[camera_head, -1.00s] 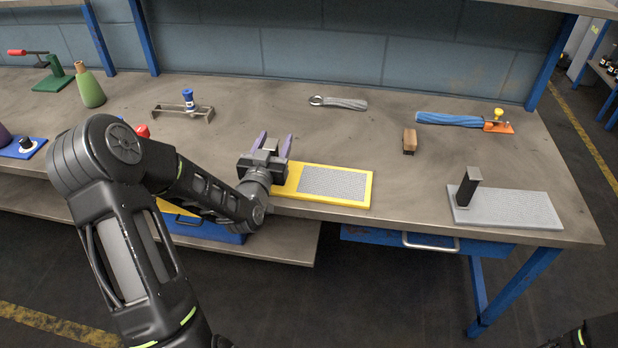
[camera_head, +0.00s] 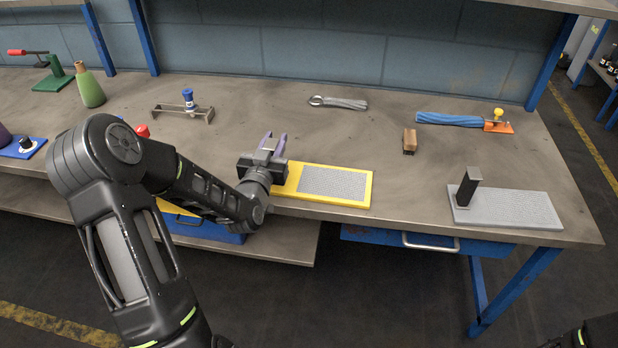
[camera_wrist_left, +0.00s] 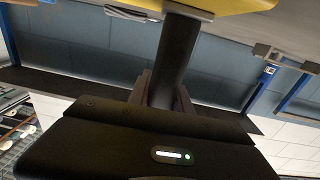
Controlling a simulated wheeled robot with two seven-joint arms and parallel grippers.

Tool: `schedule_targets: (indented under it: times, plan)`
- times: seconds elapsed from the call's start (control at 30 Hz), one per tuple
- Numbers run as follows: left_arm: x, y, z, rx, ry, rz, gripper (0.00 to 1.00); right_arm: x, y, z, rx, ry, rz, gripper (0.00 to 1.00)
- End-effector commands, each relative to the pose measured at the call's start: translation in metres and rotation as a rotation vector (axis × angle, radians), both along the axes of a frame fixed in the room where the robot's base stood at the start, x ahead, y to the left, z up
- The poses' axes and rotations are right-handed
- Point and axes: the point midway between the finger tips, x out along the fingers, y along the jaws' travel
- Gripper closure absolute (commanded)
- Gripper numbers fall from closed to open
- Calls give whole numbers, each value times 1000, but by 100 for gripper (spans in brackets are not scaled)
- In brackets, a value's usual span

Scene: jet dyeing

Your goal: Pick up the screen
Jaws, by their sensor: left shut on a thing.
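The screen, a flat yellow-framed board with a grey mesh panel (camera_head: 345,183), lies on the workbench near its front edge. It also shows upside down at the top of the left wrist view (camera_wrist_left: 225,5). My left gripper (camera_head: 272,146) is at the screen's left end. Its purple fingers are shut on the screen's dark upright handle, which shows between the fingers in the left wrist view (camera_wrist_left: 176,55). In the head view my gripper hides the handle and the screen's left end. My right gripper is out of view; only a dark bit of arm shows bottom right.
A grey plate with a black post (camera_head: 515,210) lies at the right front. A wooden-handled brush (camera_head: 410,140), a blue bundle (camera_head: 448,119) and a ringed grey strip (camera_head: 342,103) lie behind. A metal stand (camera_head: 183,113) is at the back left.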

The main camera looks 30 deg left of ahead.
Motion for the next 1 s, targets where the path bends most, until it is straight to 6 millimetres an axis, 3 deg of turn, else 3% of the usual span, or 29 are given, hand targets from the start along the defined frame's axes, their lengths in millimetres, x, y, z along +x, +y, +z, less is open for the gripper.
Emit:
schedule_targets:
  times: [0.57,0.77,1.0]
  plan:
    - [0,0,8,2,-3,0,100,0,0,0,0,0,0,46]
    - [0,0,32,5,-5,-1,100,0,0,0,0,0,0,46]
    - [0,0,81,4,-7,0,100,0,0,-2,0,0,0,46]
